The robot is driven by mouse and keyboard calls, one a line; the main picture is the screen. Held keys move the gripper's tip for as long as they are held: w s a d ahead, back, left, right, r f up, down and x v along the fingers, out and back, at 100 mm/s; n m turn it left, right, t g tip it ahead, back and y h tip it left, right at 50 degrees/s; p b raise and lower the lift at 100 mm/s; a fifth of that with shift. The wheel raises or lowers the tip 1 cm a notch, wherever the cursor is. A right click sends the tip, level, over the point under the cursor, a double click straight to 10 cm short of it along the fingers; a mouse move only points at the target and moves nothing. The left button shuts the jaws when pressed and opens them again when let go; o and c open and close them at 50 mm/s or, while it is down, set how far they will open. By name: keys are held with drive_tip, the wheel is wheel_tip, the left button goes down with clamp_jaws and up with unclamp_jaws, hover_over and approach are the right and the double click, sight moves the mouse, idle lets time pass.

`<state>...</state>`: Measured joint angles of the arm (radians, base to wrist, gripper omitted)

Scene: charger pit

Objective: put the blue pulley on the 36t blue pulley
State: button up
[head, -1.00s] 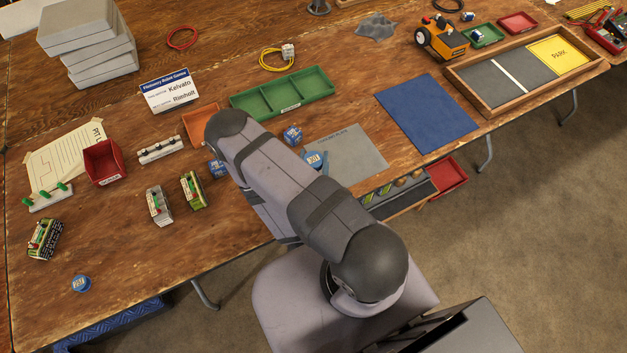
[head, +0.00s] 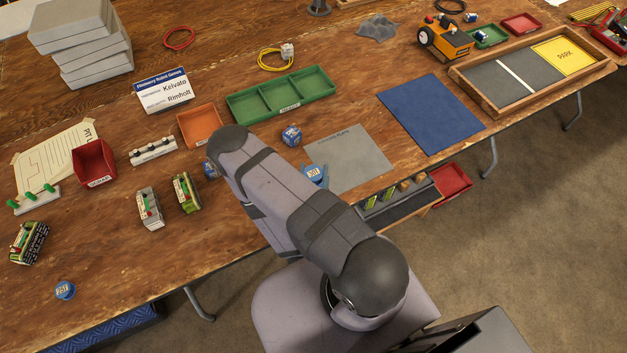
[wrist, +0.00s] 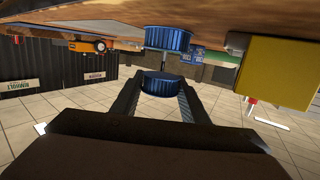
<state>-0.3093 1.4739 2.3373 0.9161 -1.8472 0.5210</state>
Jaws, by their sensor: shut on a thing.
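My gripper (wrist: 160,92) is shut on a blue pulley (wrist: 160,86), held between the two dark fingertips. The wrist view is upside down. A second blue pulley (wrist: 168,40), taken as the 36t one, sits by the wooden table with a thin silver post between it and the held pulley. The held pulley is above it, nearly in line, with a gap. In the head view my arm hides the gripper; a round blue labelled piece (head: 314,174) shows just right of the arm, and I cannot tell which pulley it is.
A yellow block (wrist: 280,73) stands close by in the wrist view. In the head view, a blue box (head: 291,136) and grey plate (head: 365,155) lie near. Battery packs (head: 187,193) stand left of my arm.

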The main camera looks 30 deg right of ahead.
sight(313, 180)
drive_tip(key=shift+f+b, duration=1)
drive_tip(key=shift+f, duration=0.45)
drive_tip(key=shift+f, duration=0.1)
drive_tip(key=shift+f, duration=0.15)
drive_tip(key=o, duration=0.8)
drive_tip(key=shift+r, duration=0.3)
drive_tip(key=shift+p+v, duration=0.5)
drive_tip(key=shift+v, duration=1.9)
wheel_tip(313, 180, up, 7)
drive_tip(key=p, duration=0.6)
